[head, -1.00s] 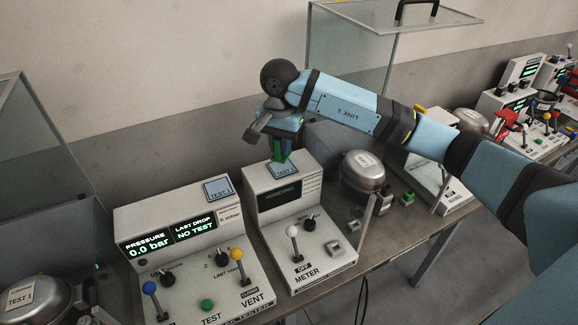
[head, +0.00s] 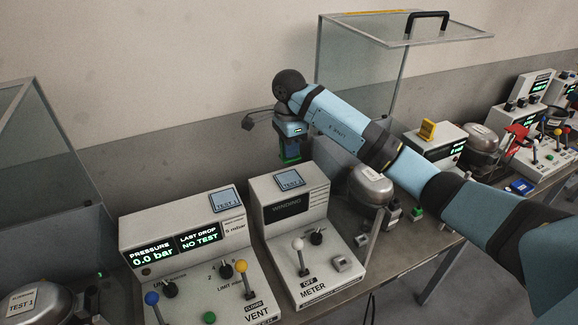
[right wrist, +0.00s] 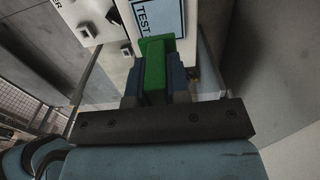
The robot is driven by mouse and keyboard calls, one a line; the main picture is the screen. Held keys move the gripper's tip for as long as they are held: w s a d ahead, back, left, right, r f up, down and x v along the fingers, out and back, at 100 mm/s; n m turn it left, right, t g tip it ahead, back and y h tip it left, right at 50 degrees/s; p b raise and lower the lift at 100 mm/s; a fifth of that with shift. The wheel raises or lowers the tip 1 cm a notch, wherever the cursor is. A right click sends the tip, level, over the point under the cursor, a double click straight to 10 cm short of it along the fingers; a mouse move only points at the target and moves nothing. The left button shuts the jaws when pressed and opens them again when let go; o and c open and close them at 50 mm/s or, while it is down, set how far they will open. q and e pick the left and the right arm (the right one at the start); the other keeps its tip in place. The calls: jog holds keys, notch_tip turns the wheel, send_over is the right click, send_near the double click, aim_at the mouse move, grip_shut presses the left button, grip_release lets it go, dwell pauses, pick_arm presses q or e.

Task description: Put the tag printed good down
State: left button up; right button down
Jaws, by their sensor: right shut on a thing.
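My right gripper (head: 291,160) is shut on a small green piece (head: 290,154), just beyond the back right of the winding meter's top. In the right wrist view the green piece (right wrist: 155,65) sits between the two fingers (right wrist: 155,85). It appears to be the tag, but no print on it is readable. The winding meter (head: 290,215) bears a blue plate marked TEST 1 (head: 290,179), which lies bare on its top. The plate also shows just past the green piece in the right wrist view (right wrist: 145,15). My left gripper is not in view.
The pressure tester (head: 170,232) with its own blue plate (head: 224,198) stands left of the meter. A silver compressor (head: 371,186) stands right of it, below my right arm. A clear hood (head: 357,70) rises behind. A yellow piece (head: 428,129) tops another instrument.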

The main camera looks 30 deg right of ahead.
aim_at(289, 179)
notch_tip(289, 179, down, 7)
jog(key=shift+r+p, duration=0.15)
jog(key=shift+p, duration=0.35)
jog(key=shift+f, duration=0.25)
jog(key=c, duration=1.1)
grip_release()
